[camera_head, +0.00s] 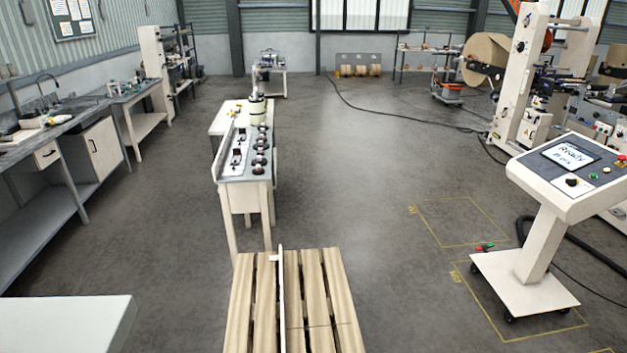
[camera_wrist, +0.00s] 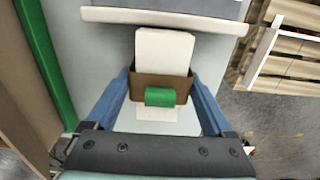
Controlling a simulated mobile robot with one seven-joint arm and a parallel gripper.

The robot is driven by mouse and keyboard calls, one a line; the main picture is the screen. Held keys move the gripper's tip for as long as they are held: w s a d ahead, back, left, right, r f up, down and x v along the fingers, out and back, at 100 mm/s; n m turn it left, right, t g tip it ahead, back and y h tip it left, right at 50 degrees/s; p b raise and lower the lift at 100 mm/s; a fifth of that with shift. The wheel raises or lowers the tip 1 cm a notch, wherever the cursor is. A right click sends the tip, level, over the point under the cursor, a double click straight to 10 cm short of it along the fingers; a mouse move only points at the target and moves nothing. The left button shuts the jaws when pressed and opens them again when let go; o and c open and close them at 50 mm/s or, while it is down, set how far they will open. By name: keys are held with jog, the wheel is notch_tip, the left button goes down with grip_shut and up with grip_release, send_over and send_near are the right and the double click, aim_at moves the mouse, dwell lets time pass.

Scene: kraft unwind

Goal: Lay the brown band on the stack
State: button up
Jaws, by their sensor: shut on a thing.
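In the wrist view my gripper (camera_wrist: 160,84) has its two blue fingers on either side of the brown band (camera_wrist: 139,91) and is shut on it. The band spans the gap between the fingers. A green piece (camera_wrist: 161,97) lies across the band's near middle. A white block (camera_wrist: 164,50), perhaps the stack, shows just beyond and partly overlaps the band in the picture. I cannot tell whether they touch. A small white piece (camera_wrist: 157,114) shows on the near side. Neither the gripper nor the band shows in the head view.
A pale tabletop (camera_head: 62,325) fills the lower left of the head view. A wooden pallet (camera_head: 240,305) stands right of it; the wrist view also shows it (camera_wrist: 284,72). A narrow bench (camera_head: 237,168) is beyond. A control console (camera_head: 560,170) stands right. The central floor is open.

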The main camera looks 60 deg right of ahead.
jog(key=shift+f, duration=0.1)
dwell(0.3)
jog(key=o, duration=0.9)
jog(key=shift+c, duration=0.2)
notch_tip(320, 180, up, 13)
jog(key=shift+f+b, duration=0.1)
jog(key=shift+b, duration=0.55)
